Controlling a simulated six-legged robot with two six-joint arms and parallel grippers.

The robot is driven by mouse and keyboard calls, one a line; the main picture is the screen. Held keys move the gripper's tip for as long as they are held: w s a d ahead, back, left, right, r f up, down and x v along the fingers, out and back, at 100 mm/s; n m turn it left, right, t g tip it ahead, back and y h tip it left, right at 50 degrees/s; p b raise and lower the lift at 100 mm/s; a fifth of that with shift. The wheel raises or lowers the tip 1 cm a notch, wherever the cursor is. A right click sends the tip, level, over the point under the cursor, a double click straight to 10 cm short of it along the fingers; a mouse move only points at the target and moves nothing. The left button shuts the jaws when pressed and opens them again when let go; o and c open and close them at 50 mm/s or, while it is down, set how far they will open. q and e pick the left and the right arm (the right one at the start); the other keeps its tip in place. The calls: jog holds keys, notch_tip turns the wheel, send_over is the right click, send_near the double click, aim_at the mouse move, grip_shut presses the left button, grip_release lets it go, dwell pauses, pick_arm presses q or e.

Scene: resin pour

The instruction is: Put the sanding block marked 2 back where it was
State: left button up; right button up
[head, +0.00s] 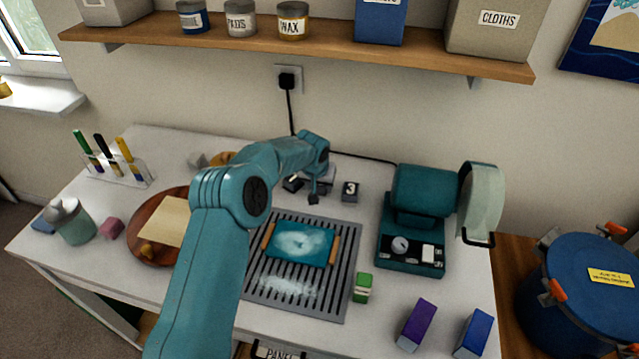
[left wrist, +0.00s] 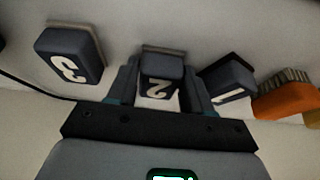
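The sanding block marked 2 (left wrist: 162,78) is dark with a white number and shows between the fingers of my left gripper (left wrist: 162,92) in the left wrist view. The fingers lie against both its sides. In the head view my left gripper (head: 314,190) is low at the back of the table, and the block is mostly hidden there. The block marked 3 (head: 350,191) stands just to the right; it also shows in the left wrist view (left wrist: 72,58). The block marked 1 (left wrist: 230,84) is on the other side, close to the fingers. My right gripper is not in view.
A slatted grey grate (head: 345,288) in front bears a teal panel (head: 318,247) with white patches. A teal machine (head: 420,195) stands to the right, with its cord behind the blocks. A round brown board (head: 147,256) is left. A shelf (head: 400,56) hangs above.

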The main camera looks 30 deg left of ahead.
pick_arm(q)
jog(key=o, duration=0.3)
jog(key=shift+o, duration=0.2)
jog(key=shift+w, duration=0.1)
jog(key=shift+r+p, duration=0.25)
jog(key=shift+p, duration=0.05)
jog(key=shift+r, duration=0.35)
jog(key=b+v, duration=0.2)
jog(key=v, duration=0.9)
jog(key=shift+s, duration=0.25)
